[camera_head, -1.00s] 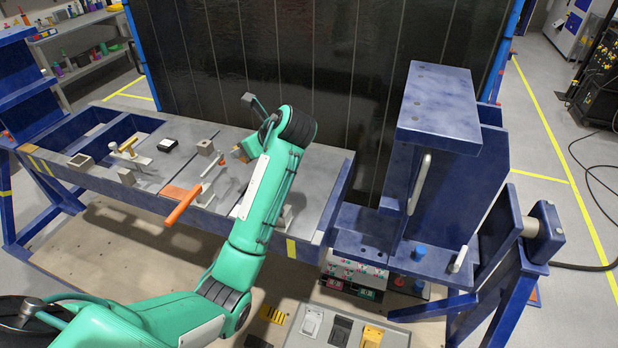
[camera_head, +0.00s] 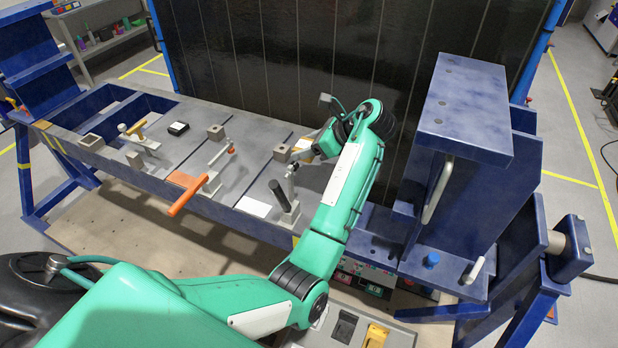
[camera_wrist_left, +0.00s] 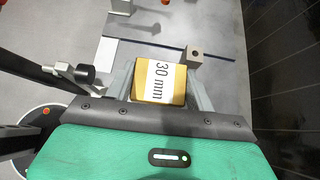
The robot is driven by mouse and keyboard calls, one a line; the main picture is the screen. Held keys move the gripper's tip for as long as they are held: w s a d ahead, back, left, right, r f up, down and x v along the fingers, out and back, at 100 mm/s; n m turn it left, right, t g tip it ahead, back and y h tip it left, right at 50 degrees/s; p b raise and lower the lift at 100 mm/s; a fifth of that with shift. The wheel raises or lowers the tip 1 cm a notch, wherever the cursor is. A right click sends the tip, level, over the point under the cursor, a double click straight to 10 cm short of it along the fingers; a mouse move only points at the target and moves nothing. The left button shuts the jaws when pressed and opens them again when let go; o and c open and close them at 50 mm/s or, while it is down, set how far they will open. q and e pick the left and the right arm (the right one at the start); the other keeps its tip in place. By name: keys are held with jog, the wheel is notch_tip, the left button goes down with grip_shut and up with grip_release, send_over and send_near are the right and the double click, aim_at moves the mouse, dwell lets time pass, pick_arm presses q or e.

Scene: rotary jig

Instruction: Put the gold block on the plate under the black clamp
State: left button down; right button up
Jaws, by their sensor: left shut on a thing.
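My left gripper (camera_head: 316,146) is shut on the gold block (camera_head: 304,150), above the rear of the bench's right part. The left wrist view shows the gold block (camera_wrist_left: 158,82), marked "30 mm", between the two fingers. The black clamp (camera_head: 280,194) stands on the grey plate (camera_head: 262,190) near its front edge, to the left of my gripper. The clamp's black tip (camera_wrist_left: 84,75) shows left of the block in the wrist view, apart from it. A white patch (camera_head: 253,206) lies on the plate beside the clamp. My right gripper is out of view.
A grey cube with a hole (camera_head: 282,153) stands just left of the held block. An orange-handled clamp (camera_head: 187,192) and a yellow-handled clamp (camera_head: 140,130) stand farther left. A tall blue frame (camera_head: 460,110) rises at the right, and a dark panel (camera_head: 310,60) stands behind.

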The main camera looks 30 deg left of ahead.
pick_arm(q)
jog(key=p, duration=0.1)
send_over(308, 189)
notch_tip(308, 189, down, 7)
jog(key=shift+w+r, duration=0.1)
jog(key=shift+f+p, duration=0.65)
jog(key=shift+f, duration=2.15)
jog(key=c, duration=0.6)
grip_release()
jog(key=shift+f, duration=0.15)
jog(key=shift+o, duration=0.4)
